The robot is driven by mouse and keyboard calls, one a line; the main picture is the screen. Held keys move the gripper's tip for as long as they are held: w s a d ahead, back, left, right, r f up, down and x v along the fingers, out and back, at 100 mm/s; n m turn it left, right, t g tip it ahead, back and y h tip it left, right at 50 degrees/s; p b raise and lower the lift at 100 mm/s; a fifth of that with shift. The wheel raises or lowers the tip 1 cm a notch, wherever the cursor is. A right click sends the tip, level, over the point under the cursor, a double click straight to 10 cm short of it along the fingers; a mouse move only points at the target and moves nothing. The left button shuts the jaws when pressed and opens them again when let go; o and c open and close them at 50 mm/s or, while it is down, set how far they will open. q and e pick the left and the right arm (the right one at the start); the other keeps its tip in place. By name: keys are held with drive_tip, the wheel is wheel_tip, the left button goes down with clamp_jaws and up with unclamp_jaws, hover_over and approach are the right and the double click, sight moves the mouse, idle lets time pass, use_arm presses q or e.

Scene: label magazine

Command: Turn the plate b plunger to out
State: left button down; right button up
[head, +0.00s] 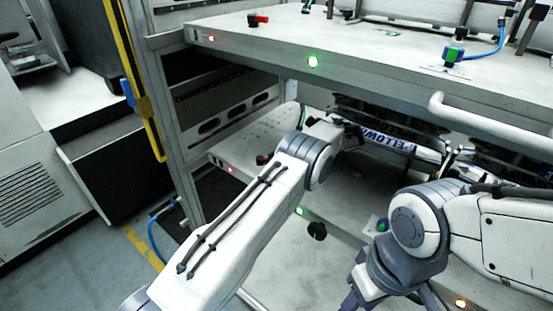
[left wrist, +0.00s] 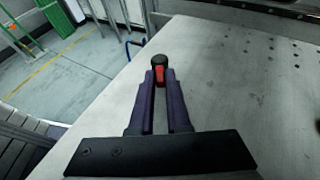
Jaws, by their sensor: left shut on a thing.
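A plunger (left wrist: 159,72) with a black cap and a red body stands near the edge of a pale plate (left wrist: 235,75) in the left wrist view. My left gripper (left wrist: 161,82) has its purple fingers shut on it. In the head view the plunger (head: 263,159) is a small black and red knob at the left of the middle shelf plate (head: 240,141); my left arm hides the gripper there. No plate letter is readable. Dark finger parts of my right gripper (head: 355,298) show at the bottom, cut off by the frame.
The upper plate (head: 350,45) overhangs the middle one and carries another red and black knob (head: 258,20). A white bar handle (head: 480,120) juts out at the right. Open floor lies at the left.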

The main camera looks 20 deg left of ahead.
idle(0.3)
use_arm(q)
drive_tip(key=c, duration=0.9)
unclamp_jaws()
drive_tip(key=shift+r, duration=0.1)
